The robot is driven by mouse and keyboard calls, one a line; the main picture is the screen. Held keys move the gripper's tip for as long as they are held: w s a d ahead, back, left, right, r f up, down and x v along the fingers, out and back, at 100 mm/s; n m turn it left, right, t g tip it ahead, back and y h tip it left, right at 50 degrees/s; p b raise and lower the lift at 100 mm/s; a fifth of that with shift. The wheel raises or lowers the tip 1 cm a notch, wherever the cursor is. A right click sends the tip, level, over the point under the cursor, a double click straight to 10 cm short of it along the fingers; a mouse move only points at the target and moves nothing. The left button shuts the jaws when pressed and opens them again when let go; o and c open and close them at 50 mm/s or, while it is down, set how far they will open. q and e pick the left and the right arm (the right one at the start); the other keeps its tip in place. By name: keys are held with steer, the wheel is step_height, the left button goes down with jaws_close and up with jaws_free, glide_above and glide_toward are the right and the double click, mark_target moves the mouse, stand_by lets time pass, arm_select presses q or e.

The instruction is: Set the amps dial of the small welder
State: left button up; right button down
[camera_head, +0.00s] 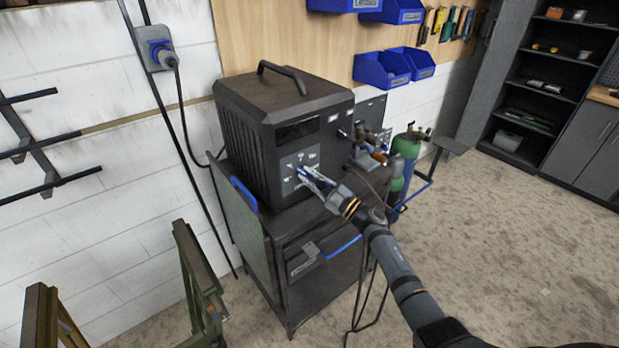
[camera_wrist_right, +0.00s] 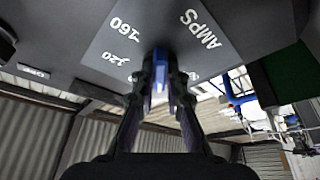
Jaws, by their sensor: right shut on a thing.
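The small welder (camera_head: 285,130) is a dark box with a top handle, standing on a cart in the head view. Its front has a grey dial panel (camera_head: 300,165). My right gripper (camera_head: 308,176) reaches this panel from the right. In the right wrist view the panel (camera_wrist_right: 150,30) carries the word AMPS and the numbers 160 and 120, seen turned. There my right gripper (camera_wrist_right: 161,82) is shut on the amps dial, of which a blue part shows between the fingers. The dial's pointer and exact setting are hidden. My left gripper is in neither view.
The welder stands on a dark cart (camera_head: 290,225) with a lower shelf. Green gas cylinders (camera_head: 405,150) and cables are close on the right. A blue wall socket (camera_head: 158,52) is at upper left. Green metal stands (camera_head: 200,285) are at lower left. The floor at right is clear.

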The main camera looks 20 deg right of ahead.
steer(key=shift+n, duration=0.8)
steer(key=shift+g, duration=0.4)
steer(key=c, duration=1.4)
jaws_free()
steer(key=shift+s+d, duration=0.1)
steer(key=v, duration=1.1)
steer(key=shift+s+d+f, duration=0.2)
steer(key=shift+f, duration=0.05)
